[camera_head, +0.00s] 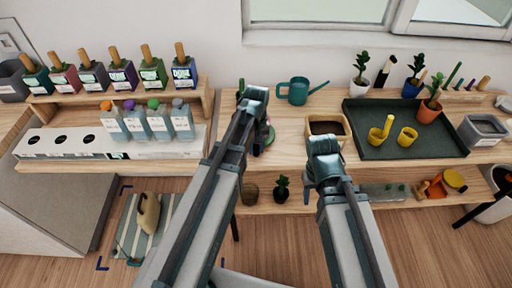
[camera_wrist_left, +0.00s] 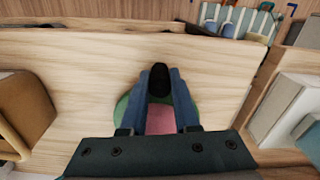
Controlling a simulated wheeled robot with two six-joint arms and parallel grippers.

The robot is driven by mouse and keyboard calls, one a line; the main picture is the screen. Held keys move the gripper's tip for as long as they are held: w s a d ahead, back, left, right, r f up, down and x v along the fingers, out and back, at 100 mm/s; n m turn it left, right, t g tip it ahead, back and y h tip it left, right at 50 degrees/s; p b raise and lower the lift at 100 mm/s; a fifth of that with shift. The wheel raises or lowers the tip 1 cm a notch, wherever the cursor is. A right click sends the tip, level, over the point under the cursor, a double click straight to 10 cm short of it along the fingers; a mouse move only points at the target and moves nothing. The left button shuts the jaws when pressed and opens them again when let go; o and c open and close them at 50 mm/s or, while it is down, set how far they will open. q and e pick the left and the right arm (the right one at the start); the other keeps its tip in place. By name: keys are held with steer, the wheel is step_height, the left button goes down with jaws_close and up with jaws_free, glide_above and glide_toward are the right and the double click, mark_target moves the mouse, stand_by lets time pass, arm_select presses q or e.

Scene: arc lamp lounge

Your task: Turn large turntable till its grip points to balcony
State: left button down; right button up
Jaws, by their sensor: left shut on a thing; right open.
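The turntable is a round disc, green (camera_wrist_left: 122,108) with a pink part (camera_wrist_left: 160,122), lying on the wooden table. In the head view only a small piece of the turntable (camera_head: 270,135) shows behind my left arm. A dark upright grip (camera_wrist_left: 159,80) stands on the disc. My left gripper (camera_wrist_left: 160,84) is shut on this grip, one blue finger on each side; it also shows in the head view (camera_head: 257,143), mostly covered by its arm. My right gripper (camera_head: 325,172) is open over the table's front edge, its fingers mostly hidden. The balcony cannot be made out.
A teal watering can (camera_head: 298,91) stands behind the turntable. A soil-filled wooden box (camera_head: 326,127) and a dark green tray (camera_head: 373,148) with yellow pots are to the right. A bottle rack (camera_head: 205,103) stands left. Bare tabletop surrounds the disc.

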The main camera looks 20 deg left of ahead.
arm_select(q)
steer(key=shift+w+d+n, duration=0.25)
steer(key=shift+d+n, duration=0.25)
steer(key=shift+n, duration=0.15)
steer(key=shift+w+d+n, duration=0.2)
steer(key=shift+d+n, duration=0.3)
steer(key=shift+n, duration=0.15)
steer(key=shift+w+d+n, duration=0.6)
steer(key=shift+d+n, duration=0.2)
steer(key=shift+n, duration=0.4)
steer(key=shift+w+d+n, duration=0.7)
steer(key=shift+w+n, duration=0.05)
steer(key=shift+n, duration=0.45)
steer(key=shift+w+d+n, duration=0.3)
steer(key=shift+w+n, duration=0.25)
steer(key=shift+n, duration=0.15)
steer(key=shift+w+d+n, duration=0.3)
steer(key=shift+w+n, duration=0.2)
steer(key=shift+n, duration=0.2)
steer(key=shift+w+d+n, duration=0.2)
steer(key=shift+w+n, duration=0.4)
steer(key=shift+n, duration=0.15)
steer(key=shift+w+d+n, duration=0.15)
steer(key=shift+w+n, duration=0.4)
steer(key=shift+n, duration=0.2)
steer(key=shift+w+n, duration=1.1)
steer(key=shift+n, duration=0.2)
steer(key=shift+w+a, duration=0.1)
steer(key=shift+w, duration=0.65)
